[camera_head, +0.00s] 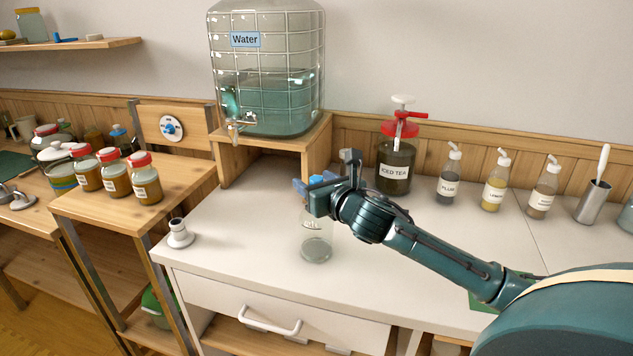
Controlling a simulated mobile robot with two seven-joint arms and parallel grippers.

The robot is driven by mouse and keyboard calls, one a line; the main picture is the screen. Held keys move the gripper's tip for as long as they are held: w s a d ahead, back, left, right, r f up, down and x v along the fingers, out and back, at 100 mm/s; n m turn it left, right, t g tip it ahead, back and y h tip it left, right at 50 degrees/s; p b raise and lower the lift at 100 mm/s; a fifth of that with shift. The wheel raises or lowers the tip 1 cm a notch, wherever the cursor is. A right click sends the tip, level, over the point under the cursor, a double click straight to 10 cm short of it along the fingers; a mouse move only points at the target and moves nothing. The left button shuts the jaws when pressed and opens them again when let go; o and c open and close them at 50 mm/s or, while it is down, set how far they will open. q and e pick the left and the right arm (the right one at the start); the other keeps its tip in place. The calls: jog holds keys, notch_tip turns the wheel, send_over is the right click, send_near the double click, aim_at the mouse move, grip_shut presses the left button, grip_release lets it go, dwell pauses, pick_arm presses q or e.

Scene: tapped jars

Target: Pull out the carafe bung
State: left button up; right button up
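The clear glass carafe (316,247) stands upright on the white counter, with some liquid low inside and a partly covered label. A blue piece (316,180), which looks like the bung, shows at the top of the carafe among my gripper's parts. My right gripper (325,187) is at the carafe's neck, reaching in from the right. It hides the neck and most of the bung. I cannot tell whether its fingers are closed on the bung or just around it. My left gripper is not in view.
A large water dispenser (268,75) stands on a wooden stand (318,147) behind the carafe. An iced tea jar (396,167) with a red pump top and several small bottles stand at the back right. A small white-and-grey knobbed piece (179,234) is at the counter's left edge. The front counter is clear.

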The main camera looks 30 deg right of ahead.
aim_at(317, 178)
jog(key=c, duration=1.1)
jog(key=shift+r+p, duration=0.4)
jog(key=shift+p, duration=0.1)
dwell(0.3)
jog(key=shift+r+p, duration=0.9)
jog(key=shift+p, duration=0.2)
jog(key=shift+r, duration=0.1)
notch_tip(317, 178, up, 3)
jog(key=p, duration=0.3)
jog(key=shift+r+p, duration=0.3)
jog(key=shift+r, duration=1.25)
